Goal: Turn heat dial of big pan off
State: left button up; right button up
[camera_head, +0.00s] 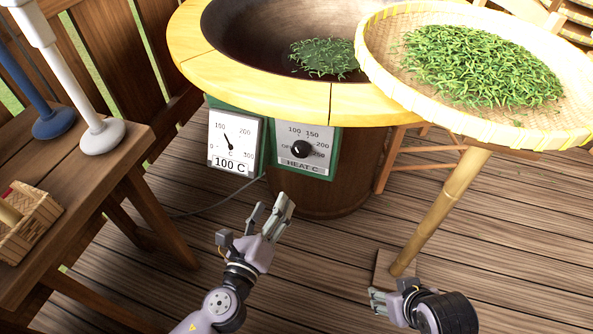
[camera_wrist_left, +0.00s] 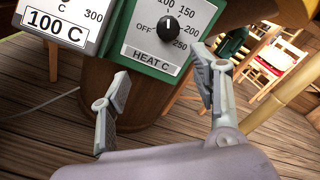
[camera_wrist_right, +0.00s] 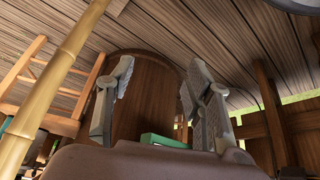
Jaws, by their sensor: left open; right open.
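The big pan (camera_head: 225,45) has a wide yellow rim and holds a small heap of green leaves. On its front is a green-framed panel marked HEAT C with a black heat dial (camera_head: 300,149); the scale reads OFF, 100, 150, 200, 250. The dial (camera_wrist_left: 166,27) also shows in the left wrist view, its pointer too small to read surely. My left gripper (camera_head: 270,212) is open and empty, below and in front of the dial, apart from it. My right gripper (camera_head: 377,302) is open and empty, low at the right near the bamboo pole.
A gauge (camera_head: 231,141) reading 100 C sits left of the dial. A woven tray (camera_head: 385,62) of green leaves overhangs on the right, above a bamboo pole (camera_head: 440,215). A wooden table (camera_head: 75,190) stands at the left. The plank floor between is clear.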

pick_arm(q)
send_near(297, 152)
jog(key=shift+m, duration=0.3)
jog(key=x, duration=0.8)
jog(key=shift+w+d+b, duration=0.15)
jog(key=shift+w+b, duration=0.05)
jog(key=shift+b, duration=0.1)
jog(key=shift+w+d, duration=0.25)
jog(key=shift+w, duration=0.45)
pick_arm(e)
jog(key=w+r+t, duration=0.1)
jog(key=w+a+r+t, duration=0.1)
jog(key=w, duration=0.1)
jog(key=shift+w, duration=0.15)
pick_arm(q)
jog(key=c, duration=1.1)
jog(key=shift+c, duration=0.2)
pick_arm(e)
jog(key=shift+y, duration=0.3)
